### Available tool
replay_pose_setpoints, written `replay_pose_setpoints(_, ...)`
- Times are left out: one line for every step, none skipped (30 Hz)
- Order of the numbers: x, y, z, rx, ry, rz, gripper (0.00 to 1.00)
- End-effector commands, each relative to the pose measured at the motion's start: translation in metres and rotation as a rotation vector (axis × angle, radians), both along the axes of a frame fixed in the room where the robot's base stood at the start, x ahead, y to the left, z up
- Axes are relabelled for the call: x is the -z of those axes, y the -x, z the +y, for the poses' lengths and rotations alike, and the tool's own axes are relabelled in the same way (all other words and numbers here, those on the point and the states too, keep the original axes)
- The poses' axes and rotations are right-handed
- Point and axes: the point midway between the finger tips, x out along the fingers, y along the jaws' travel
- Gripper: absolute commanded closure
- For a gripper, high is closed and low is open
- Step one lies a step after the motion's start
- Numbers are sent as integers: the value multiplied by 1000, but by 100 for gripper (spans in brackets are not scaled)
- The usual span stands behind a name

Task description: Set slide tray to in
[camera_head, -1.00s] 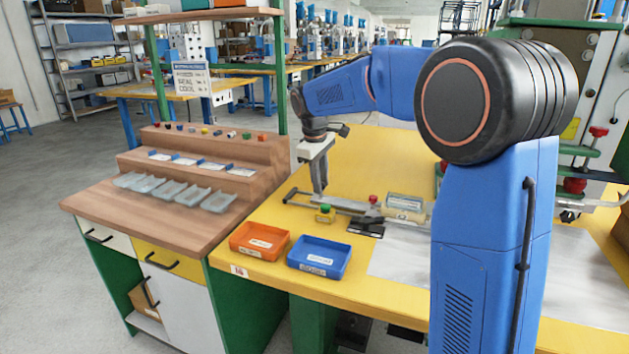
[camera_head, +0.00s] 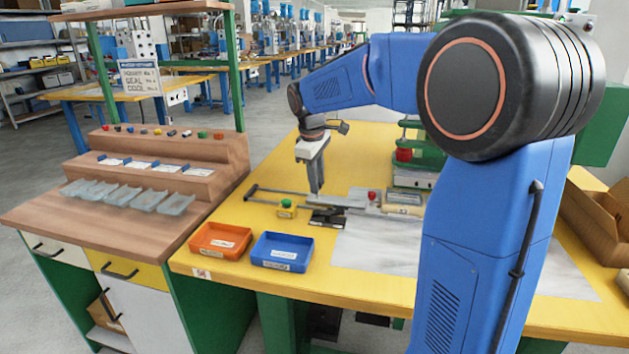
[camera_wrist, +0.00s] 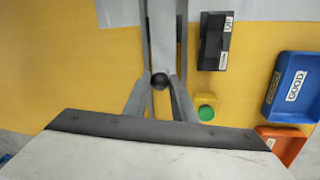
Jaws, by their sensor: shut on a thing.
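The slide tray (camera_head: 345,200) is a long grey slide on a dark rail on the yellow bench. It points right, towards the green press (camera_head: 425,150). In the wrist view its grey bar (camera_wrist: 162,35) runs up the picture with a round black knob (camera_wrist: 159,80) near its end. My gripper (camera_head: 316,190) reaches down onto the slide from above. In the wrist view my gripper (camera_wrist: 160,88) has its fingers on both sides of the knob and is shut on it.
A green button on a yellow box (camera_head: 287,207) and a black block (camera_head: 327,217) stand in front of the rail. An orange bin (camera_head: 220,241) and a blue bin (camera_head: 282,252) sit at the front edge. A wooden stepped rack (camera_head: 180,160) stands left.

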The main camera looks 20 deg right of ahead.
Motion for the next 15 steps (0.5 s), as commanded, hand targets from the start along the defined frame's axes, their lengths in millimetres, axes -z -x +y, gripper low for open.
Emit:
replay_pose_setpoints(0, 0, 0, 0, 0, 0, 100)
replay_pose_setpoints(0, 0, 0, 0, 0, 0, 100)
replay_pose_setpoints(0, 0, 0, 0, 0, 0, 74)
replay_pose_setpoints(0, 0, 0, 0, 0, 0, 67)
replay_pose_setpoints(0, 0, 0, 0, 0, 0, 60)
replay_pose_setpoints(0, 0, 0, 0, 0, 0, 58)
replay_pose_setpoints(0, 0, 0, 0, 0, 0, 58)
replay_pose_setpoints(0, 0, 0, 0, 0, 0, 58)
replay_pose_setpoints(0, 0, 0, 0, 0, 0, 58)
replay_pose_setpoints(0, 0, 0, 0, 0, 0, 58)
replay_pose_setpoints(0, 0, 0, 0, -1, -1, 58)
replay_pose_setpoints(0, 0, 0, 0, -1, -1, 58)
replay_pose_setpoints(0, 0, 0, 0, -1, -1, 58)
replay_pose_setpoints(0, 0, 0, 0, -1, -1, 58)
replay_pose_setpoints(-1, 0, 1, 0, 0, -1, 58)
